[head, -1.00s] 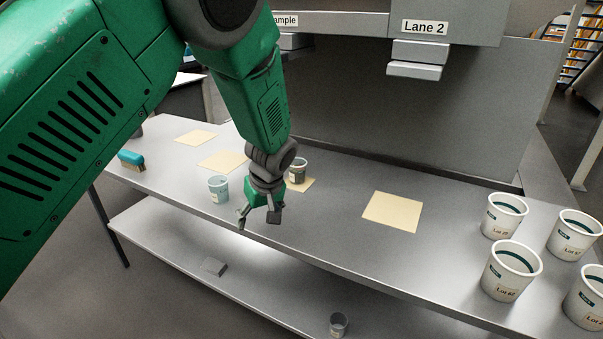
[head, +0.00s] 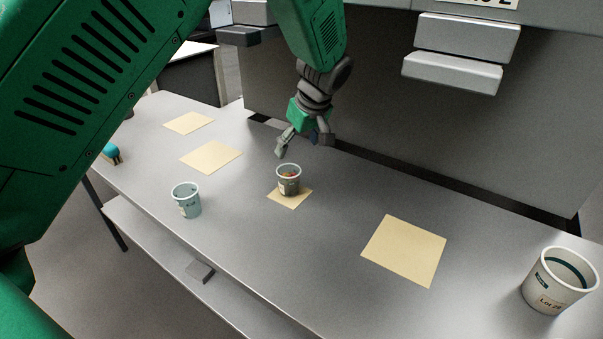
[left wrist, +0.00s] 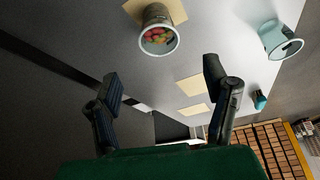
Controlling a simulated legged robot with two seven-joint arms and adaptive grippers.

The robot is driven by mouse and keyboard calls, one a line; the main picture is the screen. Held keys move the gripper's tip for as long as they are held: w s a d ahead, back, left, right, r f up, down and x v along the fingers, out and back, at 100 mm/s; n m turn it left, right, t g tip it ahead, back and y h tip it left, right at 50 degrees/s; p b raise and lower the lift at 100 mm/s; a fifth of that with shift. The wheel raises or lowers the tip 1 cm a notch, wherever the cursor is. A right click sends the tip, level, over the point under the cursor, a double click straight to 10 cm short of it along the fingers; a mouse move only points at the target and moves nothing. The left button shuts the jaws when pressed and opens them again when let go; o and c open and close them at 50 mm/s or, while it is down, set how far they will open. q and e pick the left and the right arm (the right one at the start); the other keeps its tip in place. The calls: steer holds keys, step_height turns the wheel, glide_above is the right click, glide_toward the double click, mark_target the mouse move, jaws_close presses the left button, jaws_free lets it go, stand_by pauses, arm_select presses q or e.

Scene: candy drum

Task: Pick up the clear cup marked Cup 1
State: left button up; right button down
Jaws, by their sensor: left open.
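A small clear cup (head: 289,183) with coloured candies in it stands upright on a yellow square in the head view. It also shows at the top of the left wrist view (left wrist: 157,40). A second clear cup (head: 187,204), pale bluish and seemingly empty, stands to its left on bare table; the left wrist view shows it at upper right (left wrist: 279,40). I cannot read the marking on either cup. My left gripper (head: 304,146) is open and empty, above and behind the candy cup, not touching it. My right gripper is out of view.
A white lot tub (head: 548,285) stands at the right on the table (head: 330,235). Yellow squares (head: 405,250) lie flat on it. Grey dispenser ledges (head: 453,72) overhang the back. The table between candy cup and tub is clear.

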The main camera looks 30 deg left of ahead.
mark_target(287, 177)
arm_select(q)
steer(key=b+x, duration=0.2)
steer(key=x, duration=1.2)
steer(key=shift+w, duration=0.2)
steer(key=shift+a, duration=0.1)
steer(key=c, duration=1.5)
steer(key=shift+c, duration=0.2)
